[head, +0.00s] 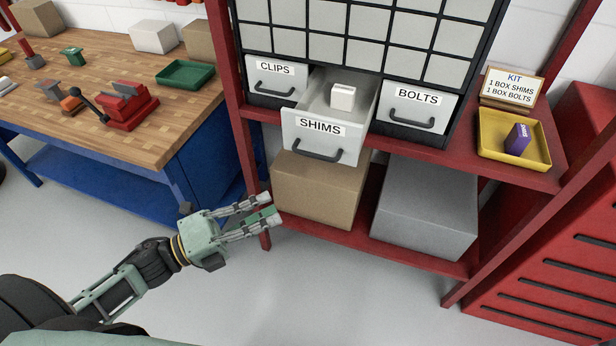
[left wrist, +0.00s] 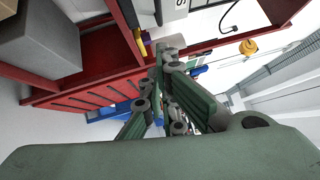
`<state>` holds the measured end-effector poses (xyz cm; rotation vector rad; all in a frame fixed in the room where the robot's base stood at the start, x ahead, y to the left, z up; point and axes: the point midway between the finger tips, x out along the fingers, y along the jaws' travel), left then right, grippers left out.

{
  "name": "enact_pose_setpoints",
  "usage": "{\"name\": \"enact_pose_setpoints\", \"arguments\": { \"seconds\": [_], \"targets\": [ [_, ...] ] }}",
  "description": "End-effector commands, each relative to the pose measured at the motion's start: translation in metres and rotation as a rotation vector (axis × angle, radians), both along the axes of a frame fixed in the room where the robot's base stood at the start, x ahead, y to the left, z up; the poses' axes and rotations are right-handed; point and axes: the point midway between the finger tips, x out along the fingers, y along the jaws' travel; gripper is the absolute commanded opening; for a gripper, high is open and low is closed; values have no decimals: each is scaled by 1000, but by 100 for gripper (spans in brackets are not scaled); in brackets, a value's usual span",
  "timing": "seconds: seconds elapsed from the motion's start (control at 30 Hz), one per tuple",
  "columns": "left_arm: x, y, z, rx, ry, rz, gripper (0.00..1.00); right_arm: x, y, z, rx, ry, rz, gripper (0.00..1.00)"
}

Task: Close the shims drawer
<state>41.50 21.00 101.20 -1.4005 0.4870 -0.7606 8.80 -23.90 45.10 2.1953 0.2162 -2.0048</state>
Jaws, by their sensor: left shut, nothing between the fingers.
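The shims drawer (head: 318,137) stands pulled out of the cabinet between the clips drawer (head: 276,77) and the bolts drawer (head: 412,106), which both look shut. It has a white front with a dark handle (head: 317,152). A small white box (head: 343,96) is inside it. My left gripper (head: 272,214) is below and left of the shims drawer, in front of the red shelf, apart from it and empty. Its fingers are shut in the left wrist view (left wrist: 160,60). My right gripper is in neither view.
A yellow tray (head: 545,161) with a purple box (head: 518,139) stands on the shelf at right, by a kit sign (head: 508,87). A brown box (head: 318,190) and a grey box (head: 425,210) sit below. A workbench (head: 150,148) is at left. The floor in front is clear.

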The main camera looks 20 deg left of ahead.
Motion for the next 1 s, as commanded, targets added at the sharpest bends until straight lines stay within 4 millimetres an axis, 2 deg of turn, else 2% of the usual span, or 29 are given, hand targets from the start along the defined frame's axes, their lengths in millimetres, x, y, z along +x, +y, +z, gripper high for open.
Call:
{"name": "enact_pose_setpoints", "arguments": {
  "seconds": [0.23, 0.47, 0.7, 1.0],
  "targets": [
    [31, -32, 11, -4, -2, 1, 0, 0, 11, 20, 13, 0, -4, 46],
    [62, -64, 18, -5, -1, 2, 0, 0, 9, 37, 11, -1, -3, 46],
    [89, -62, 19, -3, 3, 3, 0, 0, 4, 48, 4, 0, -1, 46],
    [98, -62, 18, -3, 4, 2, 0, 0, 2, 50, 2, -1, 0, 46]
  ]
}}
